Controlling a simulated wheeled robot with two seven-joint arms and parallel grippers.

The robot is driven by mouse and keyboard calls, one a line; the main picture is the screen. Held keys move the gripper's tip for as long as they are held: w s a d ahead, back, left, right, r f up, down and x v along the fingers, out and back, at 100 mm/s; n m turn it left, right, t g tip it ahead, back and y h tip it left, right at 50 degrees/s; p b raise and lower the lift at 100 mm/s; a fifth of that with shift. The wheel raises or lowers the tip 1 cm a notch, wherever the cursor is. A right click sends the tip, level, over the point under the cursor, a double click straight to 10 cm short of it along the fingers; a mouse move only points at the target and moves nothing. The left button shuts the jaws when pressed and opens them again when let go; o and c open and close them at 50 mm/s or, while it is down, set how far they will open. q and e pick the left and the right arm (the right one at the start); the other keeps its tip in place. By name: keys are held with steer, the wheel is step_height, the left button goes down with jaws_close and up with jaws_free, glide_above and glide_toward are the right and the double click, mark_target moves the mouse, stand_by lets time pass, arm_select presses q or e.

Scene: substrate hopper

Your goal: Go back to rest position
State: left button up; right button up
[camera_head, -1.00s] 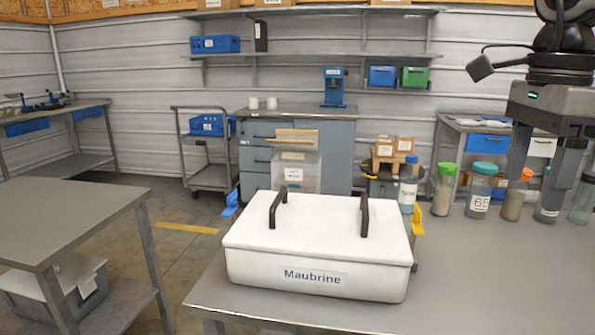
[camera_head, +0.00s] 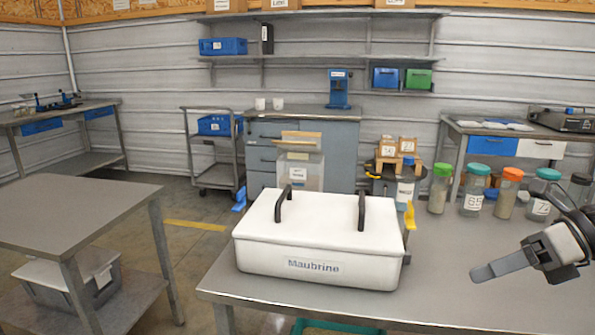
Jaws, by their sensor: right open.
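My right gripper (camera_head: 482,272) is at the right side of the head view, seen side-on with its fingers pointing left. It is open, with nothing seen in it, over the right part of the grey table (camera_head: 440,268). It is apart from the white lidded hopper (camera_head: 318,270) marked "Maubrine", which stands to its left. The hopper's lid (camera_head: 320,218) is on, with two black handles and a blue and a yellow clip at the sides. My left gripper is not in view.
Several jars with green, teal and orange lids stand at the table's back right, including an orange-lidded one (camera_head: 508,193), behind my right gripper. Another grey table (camera_head: 75,215) stands at left with a lidded bin (camera_head: 70,280) below. The tabletop between hopper and gripper is clear.

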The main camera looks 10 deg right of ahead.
steer(key=s+a+f+m+t+h+p, duration=0.15)
steer(key=f+m+t, duration=0.35)
steer(key=f+m, duration=0.5)
steer(key=s+a+f+m+t+h+p, duration=0.15)
steer(key=f+m+t, duration=0.4)
steer(key=m, duration=0.85)
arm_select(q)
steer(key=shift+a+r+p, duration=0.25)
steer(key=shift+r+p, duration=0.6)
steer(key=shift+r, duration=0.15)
arm_select(e)
steer(key=s+a+f+m+g+h, duration=0.1)
steer(key=s+a+f+m+g, duration=0.1)
steer(key=s+a+f+m, duration=0.2)
steer(key=s+a+f+m+g+h, duration=0.1)
steer(key=s+a+f+m, duration=0.3)
steer(key=a+m, duration=0.7)
steer(key=shift+s+a+f+m+g+h, duration=0.15)
steer(key=shift+s+a+m+g+h, duration=0.2)
steer(key=shift+s+h, duration=0.35)
